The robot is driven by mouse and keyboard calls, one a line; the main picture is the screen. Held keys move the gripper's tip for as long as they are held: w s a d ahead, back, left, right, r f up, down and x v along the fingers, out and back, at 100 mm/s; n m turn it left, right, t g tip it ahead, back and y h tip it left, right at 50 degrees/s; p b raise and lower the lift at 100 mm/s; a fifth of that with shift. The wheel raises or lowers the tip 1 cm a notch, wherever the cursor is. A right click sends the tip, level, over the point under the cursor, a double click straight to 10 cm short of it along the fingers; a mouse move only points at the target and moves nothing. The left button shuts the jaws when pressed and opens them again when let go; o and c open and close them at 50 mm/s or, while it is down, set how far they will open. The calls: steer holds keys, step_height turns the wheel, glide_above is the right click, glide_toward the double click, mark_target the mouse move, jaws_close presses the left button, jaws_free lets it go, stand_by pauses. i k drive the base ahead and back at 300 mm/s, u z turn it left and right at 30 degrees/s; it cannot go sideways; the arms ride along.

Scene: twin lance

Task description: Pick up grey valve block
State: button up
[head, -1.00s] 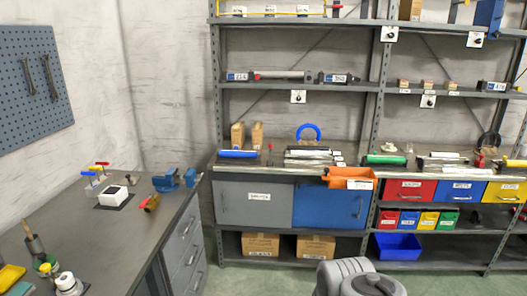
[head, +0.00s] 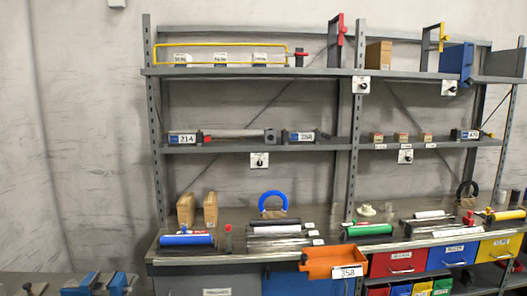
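I cannot say for sure which piece is the grey valve block; all are small in the head view. On the middle shelf (head: 225,148), a long grey bar lies right of a blue-and-white label reading 214, with a dark grey block (head: 270,136) at its right end. Just right of it is a dark grey piece (head: 325,137) beside another blue-and-white label (head: 299,137). A further dark piece with a blue-and-white label (head: 465,134) sits at the shelf's right, past several small brown boxes (head: 401,137). My gripper is not in view.
The counter (head: 340,240) below holds blue, green and yellow rollers, a blue ring (head: 272,203) and brown blocks (head: 210,213). An orange bin (head: 335,263) juts from its front edge. Shelf uprights (head: 354,150) divide the bays. A workbench (head: 30,285) edges in at lower left.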

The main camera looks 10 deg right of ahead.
mark_target(270, 134)
steer(key=u, duration=0.2)
steer(key=i, duration=0.7)
steer(key=u, duration=0.45)
steer(key=i, duration=1.2)
steer(key=z, duration=0.1)
